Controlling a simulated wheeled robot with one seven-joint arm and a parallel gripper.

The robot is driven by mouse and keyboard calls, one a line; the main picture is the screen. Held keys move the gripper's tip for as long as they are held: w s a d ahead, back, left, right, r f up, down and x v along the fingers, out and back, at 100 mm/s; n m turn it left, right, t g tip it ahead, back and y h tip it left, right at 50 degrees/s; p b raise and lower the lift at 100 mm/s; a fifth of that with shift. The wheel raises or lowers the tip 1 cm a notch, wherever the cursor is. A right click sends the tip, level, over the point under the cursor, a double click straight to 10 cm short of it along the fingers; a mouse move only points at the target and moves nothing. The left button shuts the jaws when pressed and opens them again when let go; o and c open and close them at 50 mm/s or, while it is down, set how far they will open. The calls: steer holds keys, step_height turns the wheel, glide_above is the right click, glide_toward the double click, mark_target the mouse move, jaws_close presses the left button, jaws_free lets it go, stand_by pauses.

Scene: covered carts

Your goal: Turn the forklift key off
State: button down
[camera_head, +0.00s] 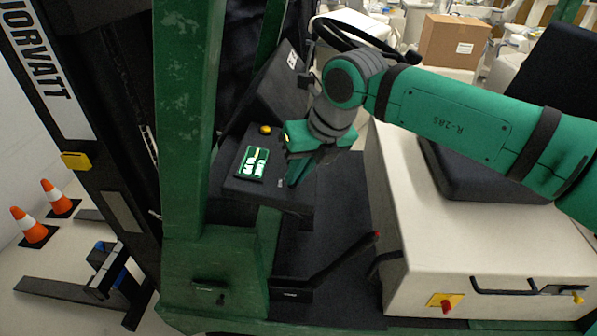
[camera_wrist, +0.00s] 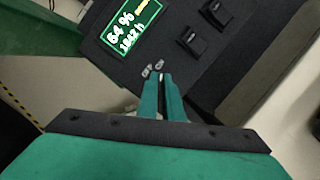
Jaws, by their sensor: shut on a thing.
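My gripper (camera_head: 293,182) reaches down to the forklift's dark dashboard (camera_head: 233,188), just right of the lit green display (camera_head: 252,162). In the wrist view, the two green fingers (camera_wrist: 161,78) are nearly together, with a thin pale piece between their tips that looks like the key (camera_wrist: 161,76). Small grey markings (camera_wrist: 148,70) lie on the panel just beyond the tips. The fingers hide most of the key, so I cannot tell its angle. The display (camera_wrist: 130,28) is lit and reads 64 % and 1842 h.
Two black switches (camera_wrist: 198,28) sit on the panel right of the display. A yellow button (camera_head: 265,129) is above the display. A green mast post (camera_head: 187,120) stands left, the steering wheel (camera_head: 350,35) behind my arm. A cream seat base (camera_head: 440,240) is at right.

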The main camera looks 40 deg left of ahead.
steer(key=shift+w+d+n, duration=0.1)
steer(key=shift+n, duration=0.2)
steer(key=n+g, duration=0.1)
steer(key=n, duration=0.4)
steer(key=shift+w+n+g, duration=0.2)
steer(key=shift+n+g, duration=0.2)
steer(key=n, duration=0.3)
steer(key=shift+w+g, duration=0.1)
steer(key=shift+g, duration=0.3)
steer(key=shift+n+g, duration=0.3)
steer(key=shift+n, duration=1)
steer(key=c, duration=1.9)
jaws_free()
